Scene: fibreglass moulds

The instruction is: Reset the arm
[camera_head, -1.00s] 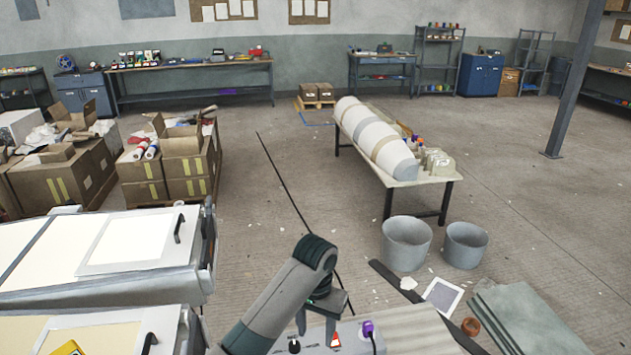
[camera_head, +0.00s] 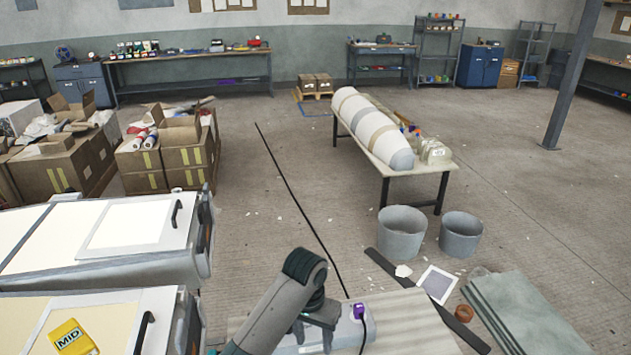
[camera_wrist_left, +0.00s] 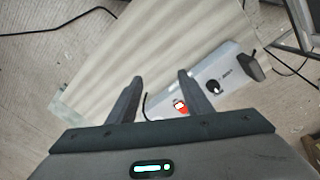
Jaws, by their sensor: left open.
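My left gripper (camera_head: 318,334) is at the bottom middle of the head view, with my grey arm bent over it. In the left wrist view its two dark fingers (camera_wrist_left: 160,80) stand apart with nothing between them. A grey box with a knob and a red mark (camera_wrist_left: 213,85) lies beyond the fingers, towards the right. The same grey box shows in the head view (camera_head: 345,335) with a purple plug (camera_head: 359,311) on it, partly hidden by my gripper. I cannot tell whether the gripper touches the box. My right gripper is not in view.
A corrugated sheet (camera_head: 412,325) lies under and beside the box. Two grey buckets (camera_head: 402,235) (camera_head: 460,237) and a table with a long mould (camera_head: 372,125) stand ahead.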

